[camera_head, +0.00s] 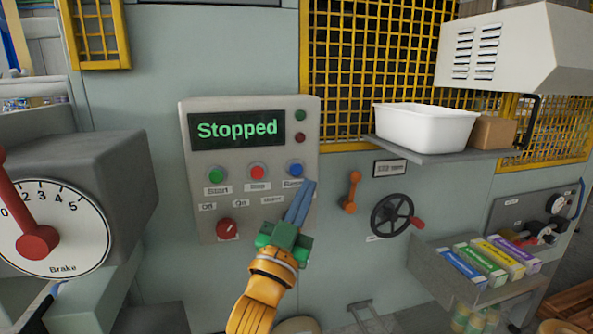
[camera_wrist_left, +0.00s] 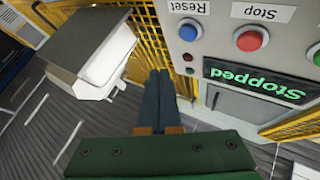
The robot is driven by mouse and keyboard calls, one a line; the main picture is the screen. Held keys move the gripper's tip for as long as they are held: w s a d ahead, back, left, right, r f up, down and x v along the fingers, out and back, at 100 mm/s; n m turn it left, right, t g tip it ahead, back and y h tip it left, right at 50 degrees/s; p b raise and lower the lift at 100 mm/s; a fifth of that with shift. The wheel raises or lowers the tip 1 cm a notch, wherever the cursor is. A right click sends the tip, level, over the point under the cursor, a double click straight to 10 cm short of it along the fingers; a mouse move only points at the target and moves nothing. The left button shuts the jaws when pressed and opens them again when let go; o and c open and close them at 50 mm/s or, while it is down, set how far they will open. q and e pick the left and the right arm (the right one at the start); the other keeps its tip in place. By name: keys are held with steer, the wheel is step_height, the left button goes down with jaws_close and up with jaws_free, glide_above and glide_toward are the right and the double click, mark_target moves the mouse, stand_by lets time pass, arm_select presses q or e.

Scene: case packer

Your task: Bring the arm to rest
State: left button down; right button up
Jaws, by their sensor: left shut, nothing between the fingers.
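My left gripper (camera_head: 300,203) is in front of the control panel (camera_head: 190,155), its blue fingers shut with nothing between them. The fingertips point up, just below and right of the blue Reset button (camera_head: 296,168); I cannot tell whether they touch the panel. The panel's display (camera_head: 237,130) reads "Stopped". In the left wrist view the shut fingers (camera_wrist_left: 160,78) show beside the panel, with the blue Reset button (camera_wrist_left: 188,30) and the red Stop button (camera_wrist_left: 249,40) clear of them. My right gripper is not in view.
A grey brake box with a red-handled dial (camera_head: 70,215) stands at the left. To the right are a black handwheel (camera_head: 391,215), an orange lever (camera_head: 352,190), a shelf with a white bin (camera_head: 425,128), and a tray of coloured boxes (camera_head: 425,270).

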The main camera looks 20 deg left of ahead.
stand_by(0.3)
arm_select(q)
steer(key=w+f+g, duration=0.2)
steer(key=f+g, duration=0.1)
steer(key=f, duration=1)
steer(key=w+f+g, duration=0.2)
steer(key=f+g, duration=0.2)
steer(key=f, duration=0.8)
steer(key=s+f+g, duration=0.2)
steer(key=s+f, duration=0.1)
steer(key=f, duration=0.6)
steer(key=s+f+g, duration=0.2)
steer(key=s+f, duration=0.1)
steer(key=f, duration=0.6)
steer(key=s+a+f+g+y, duration=0.15)
steer(key=s+f+g, duration=0.45)
steer(key=s+f, duration=1.25)
steer(key=s+a+f+g, duration=0.1)
steer(key=s+f+g, duration=0.1)
steer(key=s, duration=0.9)
steer(key=s+a+f+n+g, duration=0.1)
steer(key=s+f+g, duration=0.2)
steer(key=s, duration=0.9)
step_height(320, 180, down, 2)
steer(key=shift+a+g, duration=0.2)
steer(key=shift+g, duration=0.1)
